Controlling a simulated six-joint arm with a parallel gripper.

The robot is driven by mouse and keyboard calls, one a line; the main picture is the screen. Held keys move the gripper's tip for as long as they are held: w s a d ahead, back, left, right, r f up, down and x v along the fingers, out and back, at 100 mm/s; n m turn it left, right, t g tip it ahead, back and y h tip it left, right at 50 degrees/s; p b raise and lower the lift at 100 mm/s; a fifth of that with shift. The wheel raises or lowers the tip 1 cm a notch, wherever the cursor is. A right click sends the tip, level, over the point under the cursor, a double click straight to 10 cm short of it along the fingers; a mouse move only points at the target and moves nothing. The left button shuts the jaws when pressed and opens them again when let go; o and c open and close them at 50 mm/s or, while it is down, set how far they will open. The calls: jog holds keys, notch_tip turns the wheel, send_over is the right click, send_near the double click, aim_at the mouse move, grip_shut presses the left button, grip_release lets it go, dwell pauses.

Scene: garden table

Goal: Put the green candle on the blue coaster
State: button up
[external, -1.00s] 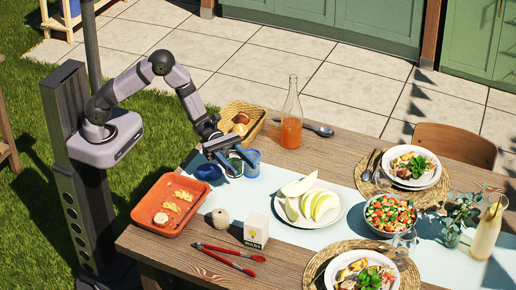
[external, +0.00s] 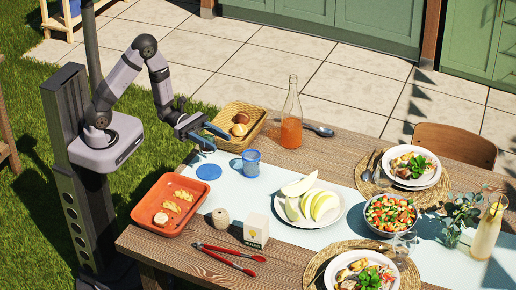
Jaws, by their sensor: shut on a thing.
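The blue coaster (external: 209,172) lies flat and bare on the table, just right of the orange tray. My gripper (external: 207,138) is above and behind the coaster, in the air near the table's far left edge. It is shut on the green candle, which is mostly hidden by the fingers; only a pale edge (external: 207,150) shows below them. The candle is apart from the coaster.
A blue cup (external: 251,162) stands right of the coaster. Behind are a bread basket (external: 257,123) and a bottle (external: 291,122).

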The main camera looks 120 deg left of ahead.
jog(key=shift+d+r, duration=0.15)
jog(key=shift+r, duration=0.15)
send_over(217, 176)
jog(key=shift+f+b, duration=0.35)
jog(key=shift+f, duration=4.65)
jog(key=shift+f, duration=0.2)
jog(key=o, duration=1.4)
jog(key=shift+r, duration=0.15)
jog(key=b+v, duration=0.1)
jog(key=v, duration=1.1)
jog(key=shift+b, duration=0.35)
